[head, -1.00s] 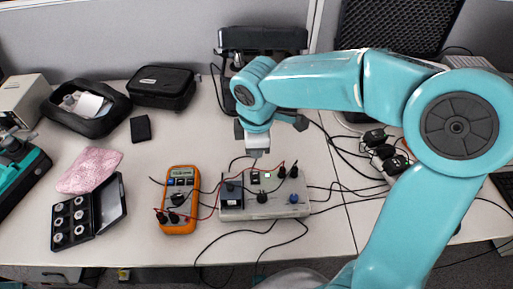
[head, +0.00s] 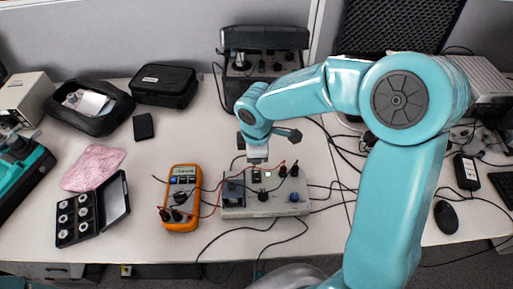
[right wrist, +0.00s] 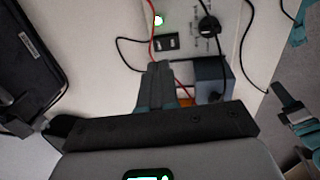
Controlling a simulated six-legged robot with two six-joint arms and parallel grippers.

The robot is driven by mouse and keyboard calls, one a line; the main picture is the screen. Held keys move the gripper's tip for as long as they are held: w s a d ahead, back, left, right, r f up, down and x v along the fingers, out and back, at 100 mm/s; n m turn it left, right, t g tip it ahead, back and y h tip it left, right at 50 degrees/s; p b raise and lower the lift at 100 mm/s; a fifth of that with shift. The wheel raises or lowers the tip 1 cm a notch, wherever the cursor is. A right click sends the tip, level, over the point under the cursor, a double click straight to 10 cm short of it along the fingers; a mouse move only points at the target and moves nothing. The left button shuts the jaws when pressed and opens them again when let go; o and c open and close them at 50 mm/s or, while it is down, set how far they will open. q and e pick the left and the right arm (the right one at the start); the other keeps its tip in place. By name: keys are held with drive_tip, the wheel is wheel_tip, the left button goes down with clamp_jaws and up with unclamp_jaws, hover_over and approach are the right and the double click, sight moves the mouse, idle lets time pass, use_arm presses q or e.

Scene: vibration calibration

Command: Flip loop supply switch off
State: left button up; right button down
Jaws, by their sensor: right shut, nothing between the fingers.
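The loop supply is a pale grey box (head: 262,208) on the bench, with knobs, leads and a dark block on top. I cannot tell the rocker's tilt. My right gripper (head: 257,158) points down just behind the switch, shut and empty; its fingers (right wrist: 157,75) show close together. A part that looks like my left gripper (right wrist: 292,108) shows at the right wrist view's edge, its jaws unclear.
An orange multimeter (head: 181,198) stands left of the box, with leads running between them. An open black case (head: 92,212) and a pink cloth (head: 93,167) lie further left. A black instrument (head: 264,50) is behind. Black cables trail across the bench front and right.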

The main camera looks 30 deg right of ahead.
sight(256, 173)
drive_tip(key=f, duration=0.7)
drive_tip(key=shift+w+d, duration=0.25)
drive_tip(key=shift+w, duration=0.1)
drive_tip(key=shift+b, duration=0.3)
drive_tip(key=shift+f+b, duration=0.4)
drive_tip(key=shift+r, duration=0.1)
